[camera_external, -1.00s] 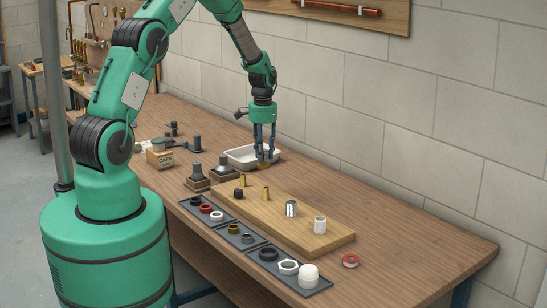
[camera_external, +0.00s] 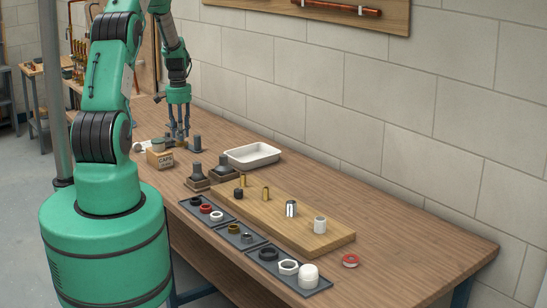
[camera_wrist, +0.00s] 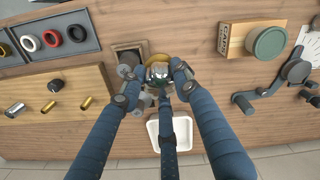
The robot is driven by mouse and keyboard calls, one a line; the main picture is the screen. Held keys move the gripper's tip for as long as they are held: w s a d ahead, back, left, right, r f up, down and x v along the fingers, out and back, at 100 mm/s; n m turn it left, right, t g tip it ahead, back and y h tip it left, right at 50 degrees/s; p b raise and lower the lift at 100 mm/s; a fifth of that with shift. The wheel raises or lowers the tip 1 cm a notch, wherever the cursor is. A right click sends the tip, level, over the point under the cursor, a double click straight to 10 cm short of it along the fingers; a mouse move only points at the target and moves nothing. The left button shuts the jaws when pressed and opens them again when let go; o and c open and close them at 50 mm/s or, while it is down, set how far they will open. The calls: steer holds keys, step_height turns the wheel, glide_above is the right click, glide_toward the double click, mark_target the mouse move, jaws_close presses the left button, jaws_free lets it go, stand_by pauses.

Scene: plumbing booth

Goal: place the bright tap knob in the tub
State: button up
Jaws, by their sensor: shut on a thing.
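The bright tap knob (camera_wrist: 158,72), shiny silver with a brass-coloured part around it, sits between my fingertips in the wrist view. My gripper (camera_wrist: 157,86) is shut on it, and the fingers hide part of it. In the external view my gripper (camera_external: 178,143) is low over the table's far-left part, behind the dark posts; the knob is hard to make out there. The tub (camera_external: 252,155) is a white shallow tray, empty, to the right of my gripper and apart from it. It also shows in the wrist view (camera_wrist: 154,138).
Dark posts on blocks (camera_external: 198,182) stand between my gripper and the front edge. A caps box (camera_external: 160,158) is close by on the left. A wooden board (camera_external: 320,240) with fittings and dark trays (camera_external: 240,236) of rings lie to the right.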

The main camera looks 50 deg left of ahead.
steer(key=s+a+r+n, duration=0.1)
steer(key=s+a+n, duration=0.1)
steer(key=s+a, duration=0.6)
steer(key=shift+s+r, duration=0.2)
steer(key=shift+s, duration=0.55)
steer(key=p, duration=0.3)
glide_toward(158, 140)
steer(key=shift+w+a+f, duration=0.15)
steer(key=shift+a+f, duration=0.1)
steer(key=shift+f, duration=1.75)
steer(key=shift+f, duration=0.1)
